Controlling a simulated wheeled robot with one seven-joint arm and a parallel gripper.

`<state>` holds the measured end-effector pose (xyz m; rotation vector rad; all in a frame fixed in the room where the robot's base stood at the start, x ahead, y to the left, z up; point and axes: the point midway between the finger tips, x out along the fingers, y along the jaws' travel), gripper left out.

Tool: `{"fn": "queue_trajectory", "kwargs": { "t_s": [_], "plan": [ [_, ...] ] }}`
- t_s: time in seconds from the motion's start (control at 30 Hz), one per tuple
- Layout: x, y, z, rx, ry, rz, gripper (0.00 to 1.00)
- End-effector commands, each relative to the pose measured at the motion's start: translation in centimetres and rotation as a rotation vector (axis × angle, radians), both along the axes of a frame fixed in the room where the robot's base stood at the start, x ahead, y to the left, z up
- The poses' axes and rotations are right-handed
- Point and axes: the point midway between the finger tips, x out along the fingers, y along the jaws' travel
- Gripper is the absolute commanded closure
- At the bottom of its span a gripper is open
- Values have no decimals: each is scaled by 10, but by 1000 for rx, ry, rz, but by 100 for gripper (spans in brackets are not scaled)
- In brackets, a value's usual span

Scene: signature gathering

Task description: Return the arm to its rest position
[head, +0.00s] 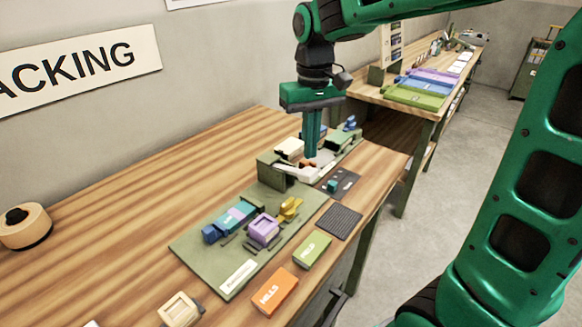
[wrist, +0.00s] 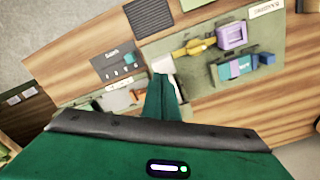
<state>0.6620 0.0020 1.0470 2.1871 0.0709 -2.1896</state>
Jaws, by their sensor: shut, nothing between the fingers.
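My gripper (head: 311,155) is green and points straight down over the far part of the wooden workbench (head: 110,170) in the head view. Its two fingers are together with nothing between them. In the wrist view the shut fingers (wrist: 162,82) reach down beside a white piece on the green fixture board. I cannot tell whether the fingertips touch anything. My green arm comes in from the upper right and is bent above the bench.
A green board (head: 213,278) holds a purple block (head: 264,230), a teal block and yellow parts. Orange (head: 275,291) and green (head: 311,249) boxes lie near the front edge. A dark ribbed mat (head: 339,221) lies nearby. A second bench (head: 425,122) stands behind. The bench's left side is mostly clear.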

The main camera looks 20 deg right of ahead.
Motion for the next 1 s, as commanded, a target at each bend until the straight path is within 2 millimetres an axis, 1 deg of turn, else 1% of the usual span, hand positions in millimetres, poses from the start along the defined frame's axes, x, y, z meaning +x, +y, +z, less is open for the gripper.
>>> {"fn": "queue_trajectory", "kwargs": {
  "t_s": [0.1, 0.2, 0.57, 0.67, 0.77, 0.87, 0.9, 0.97, 1.0],
  "plan": [
    [0, 0, 6, 0, -1, 0, 100],
    [0, 0, 8, 0, 0, 0, 100],
    [0, 0, 8, 0, 0, 0, 100],
    [-3, -5, 8, 0, 0, -11, 100],
    [-16, -25, 6, -2, -1, -56, 100],
    [-42, -60, 0, -5, -4, -140, 100],
    [-57, -75, -4, -6, -3, -181, 100],
    [-80, -98, -11, -6, -2, -245, 100],
    [-97, -112, -16, -6, -3, -289, 100]
  ]
}}
